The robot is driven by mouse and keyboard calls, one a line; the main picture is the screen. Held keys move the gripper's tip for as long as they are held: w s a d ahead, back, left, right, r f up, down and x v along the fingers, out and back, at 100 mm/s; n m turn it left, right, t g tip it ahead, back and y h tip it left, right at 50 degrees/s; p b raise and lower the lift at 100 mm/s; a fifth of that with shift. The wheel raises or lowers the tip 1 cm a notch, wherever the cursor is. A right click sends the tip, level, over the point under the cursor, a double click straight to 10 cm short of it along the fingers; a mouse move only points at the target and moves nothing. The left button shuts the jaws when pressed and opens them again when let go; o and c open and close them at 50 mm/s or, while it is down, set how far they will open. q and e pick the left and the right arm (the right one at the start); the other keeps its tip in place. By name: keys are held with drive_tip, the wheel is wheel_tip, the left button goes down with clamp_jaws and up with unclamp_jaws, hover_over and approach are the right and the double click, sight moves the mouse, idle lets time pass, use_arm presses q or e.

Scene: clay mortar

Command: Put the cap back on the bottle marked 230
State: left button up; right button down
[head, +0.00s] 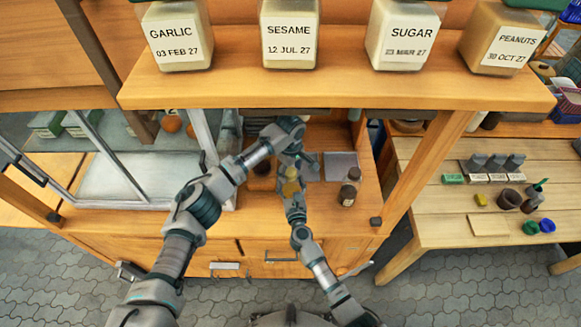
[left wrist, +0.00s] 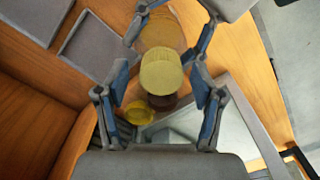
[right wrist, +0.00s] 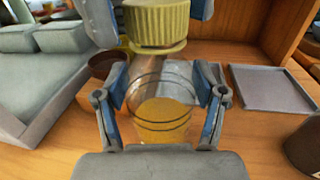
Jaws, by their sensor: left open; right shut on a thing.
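A clear bottle with amber contents (right wrist: 163,118) is held upright or slightly tilted by my right gripper (right wrist: 163,95), shut around its body. A ribbed yellow cap (right wrist: 155,22) sits at the top of the bottle's neck; whether it is fully seated I cannot tell. My left gripper (left wrist: 160,90) is open, its fingers on both sides of the yellow cap (left wrist: 161,73) with gaps. In the head view the bottle (head: 291,187) is partly hidden by my grippers. No 230 mark is readable. A second yellow round piece (left wrist: 140,111) lies beyond the cap in the left wrist view.
A dark bottle (head: 348,190) stands right of my grippers, near a flat grey tray (head: 340,167). A brown bowl (right wrist: 104,65) is behind the held bottle. A shelf with labelled jars (head: 289,35) hangs above. A glass-fronted case (head: 140,175) is at left, a side table (head: 450,215) at right.

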use_arm(q)
drive_tip(key=c, duration=1.2)
drive_tip(key=m, duration=0.5)
drive_tip(key=shift+m, duration=0.3)
use_arm(e)
drive_tip(key=shift+a, duration=0.1)
use_arm(q)
drive_tip(key=m, duration=0.7)
drive_tip(key=shift+m, duration=0.4)
drive_tip(key=m, duration=1.1)
drive_tip(key=shift+w, duration=0.1)
drive_tip(key=o, duration=1.3)
drive_tip(key=shift+o, duration=0.2)
